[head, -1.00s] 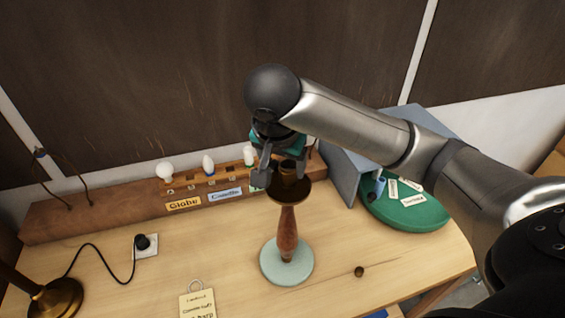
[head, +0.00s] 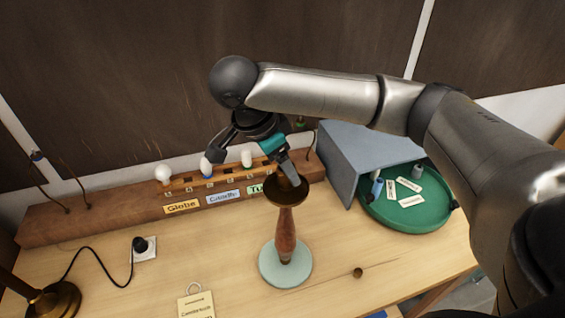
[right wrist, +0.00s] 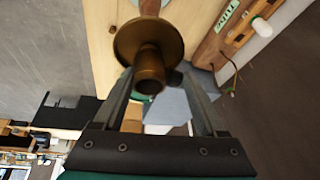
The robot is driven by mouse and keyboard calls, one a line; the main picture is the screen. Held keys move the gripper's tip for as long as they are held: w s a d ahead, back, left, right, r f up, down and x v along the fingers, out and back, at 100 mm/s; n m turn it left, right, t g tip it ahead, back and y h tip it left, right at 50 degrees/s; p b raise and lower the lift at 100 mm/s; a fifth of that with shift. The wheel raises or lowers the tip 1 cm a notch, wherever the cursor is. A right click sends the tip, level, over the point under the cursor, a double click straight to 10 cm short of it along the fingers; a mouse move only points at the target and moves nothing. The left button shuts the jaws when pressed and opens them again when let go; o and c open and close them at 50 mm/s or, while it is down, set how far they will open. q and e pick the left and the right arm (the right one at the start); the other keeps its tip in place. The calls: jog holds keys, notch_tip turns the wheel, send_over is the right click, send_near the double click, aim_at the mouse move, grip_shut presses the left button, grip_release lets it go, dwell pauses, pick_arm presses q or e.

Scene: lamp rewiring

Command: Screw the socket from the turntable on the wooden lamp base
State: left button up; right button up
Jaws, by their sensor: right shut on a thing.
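The wooden lamp base (head: 286,232) stands upright on the table, with a pale round foot and a dark brass dish on top. A brass socket (right wrist: 150,68) sits upright at the centre of that dish in the right wrist view. My right gripper (right wrist: 156,76) is shut on the socket, a finger on each side. In the head view a finger hides the socket. The green turntable (head: 425,218) is at the right, partly under a grey-blue hood. It carries a blue cylinder (head: 377,187), a grey one (head: 417,171) and white labels. My left gripper is out of view.
A wooden bulb rack (head: 110,215) with Globe and other labels runs along the back. A small brass piece (head: 358,272) lies right of the lamp. A brass lamp foot (head: 55,300), a plug outlet (head: 145,247) and a tag (head: 196,303) are at the left.

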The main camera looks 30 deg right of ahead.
jog(key=o, duration=1.2)
